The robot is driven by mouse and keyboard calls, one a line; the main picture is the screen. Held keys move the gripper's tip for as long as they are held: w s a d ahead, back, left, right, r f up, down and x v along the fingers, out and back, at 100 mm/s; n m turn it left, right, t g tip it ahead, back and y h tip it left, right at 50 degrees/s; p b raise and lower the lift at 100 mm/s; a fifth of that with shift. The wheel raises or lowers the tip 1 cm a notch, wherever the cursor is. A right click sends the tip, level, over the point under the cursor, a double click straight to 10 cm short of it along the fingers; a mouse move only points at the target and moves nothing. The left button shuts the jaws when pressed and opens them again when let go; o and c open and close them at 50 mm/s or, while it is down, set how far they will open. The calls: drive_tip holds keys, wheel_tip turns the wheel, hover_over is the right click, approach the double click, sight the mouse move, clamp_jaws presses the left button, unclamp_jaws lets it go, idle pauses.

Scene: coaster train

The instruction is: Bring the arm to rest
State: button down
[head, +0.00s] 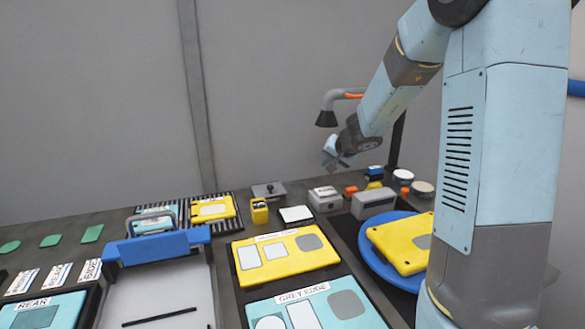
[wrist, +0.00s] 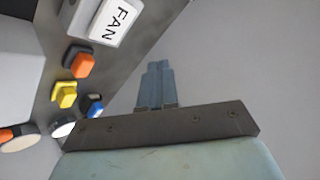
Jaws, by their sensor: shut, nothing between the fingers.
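My arm reaches from the column at the right, bent over the table's back right in the head view. My gripper (head: 334,160) hangs in the air above the back of the table, apart from everything below it. In the wrist view my gripper (wrist: 155,70) shows its two fingers together, with nothing between them. The wall is behind the fingers there, and the table edge lies to their left.
Below stand a blue turntable (head: 375,258) bearing a yellow plate (head: 405,240), a grey box (head: 374,203) and a yellow panel (head: 262,272). A lamp-like black nozzle (head: 326,118) is close to my gripper. A box labelled FAN (wrist: 115,20) shows in the wrist view.

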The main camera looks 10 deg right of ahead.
drive_tip(key=s+a+r+n+g+y, duration=0.1)
drive_tip(key=s+a+r+n, duration=0.15)
drive_tip(key=s+r, duration=0.4)
drive_tip(key=s+a+r+n, duration=0.2)
drive_tip(key=s+a+r, duration=0.15)
drive_tip(key=s, duration=0.65)
drive_tip(key=s+d+r+g+h, duration=0.1)
drive_tip(key=s+d+h, duration=0.1)
drive_tip(key=s, duration=0.9)
drive_tip(key=s+d+r+g+h, duration=0.1)
drive_tip(key=s+d, duration=0.3)
drive_tip(key=s, duration=0.7)
drive_tip(key=shift+n+h, duration=0.35)
drive_tip(key=shift+h, duration=0.05)
drive_tip(key=shift+d, duration=0.1)
